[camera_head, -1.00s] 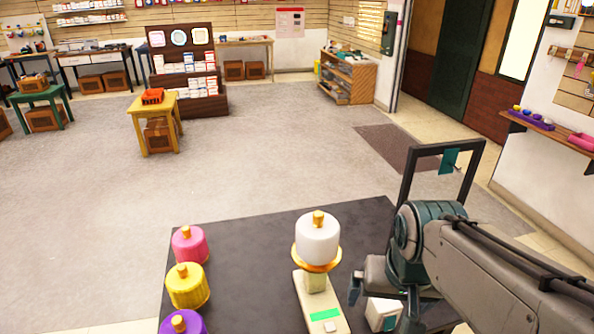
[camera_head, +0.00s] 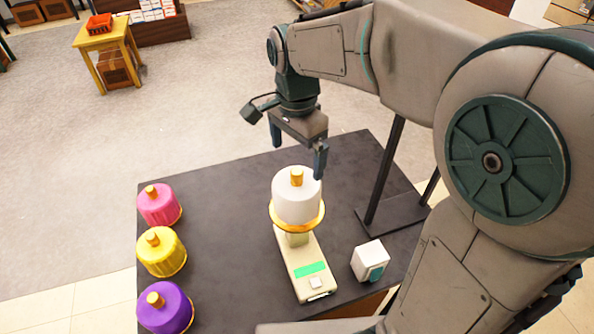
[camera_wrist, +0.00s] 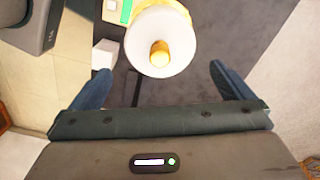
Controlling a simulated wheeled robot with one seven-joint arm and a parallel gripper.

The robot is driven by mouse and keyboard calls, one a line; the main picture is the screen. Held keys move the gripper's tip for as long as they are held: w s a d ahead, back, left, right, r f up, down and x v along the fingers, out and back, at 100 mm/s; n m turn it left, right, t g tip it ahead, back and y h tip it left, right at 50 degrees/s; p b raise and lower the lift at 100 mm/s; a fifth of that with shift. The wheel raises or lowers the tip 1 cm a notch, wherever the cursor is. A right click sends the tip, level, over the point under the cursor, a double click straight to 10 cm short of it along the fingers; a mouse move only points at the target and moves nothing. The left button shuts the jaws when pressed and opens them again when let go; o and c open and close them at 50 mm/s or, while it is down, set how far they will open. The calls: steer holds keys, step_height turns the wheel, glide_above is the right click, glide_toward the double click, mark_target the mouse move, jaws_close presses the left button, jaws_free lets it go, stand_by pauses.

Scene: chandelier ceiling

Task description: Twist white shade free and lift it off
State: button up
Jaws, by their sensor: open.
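The white shade (camera_head: 297,199) sits upright on a gold ring on top of a cream base (camera_head: 303,268) with a green strip. A gold knob (camera_head: 297,176) tops the shade. My gripper (camera_head: 297,160) is open and empty above the shade and slightly behind it, its fingers pointing down. In the wrist view the white shade (camera_wrist: 145,50) and its knob (camera_wrist: 159,53) show ahead of the gap between my open fingers (camera_wrist: 160,78). No finger appears to touch the shade.
A pink shade (camera_head: 158,206), a yellow shade (camera_head: 161,253) and a purple shade (camera_head: 165,307) line the left of the dark table (camera_head: 228,200). A small white box (camera_head: 370,261) and a dark stand (camera_head: 394,215) are at the right. The table between is clear.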

mark_target(297, 184)
step_height(297, 184, down, 11)
steer(key=shift+f, duration=0.1)
stand_by(0.4)
steer(key=c, duration=0.7)
steer(key=shift+n, duration=1.9)
steer(key=shift+n, duration=1.9)
steer(key=shift+n, duration=1.7)
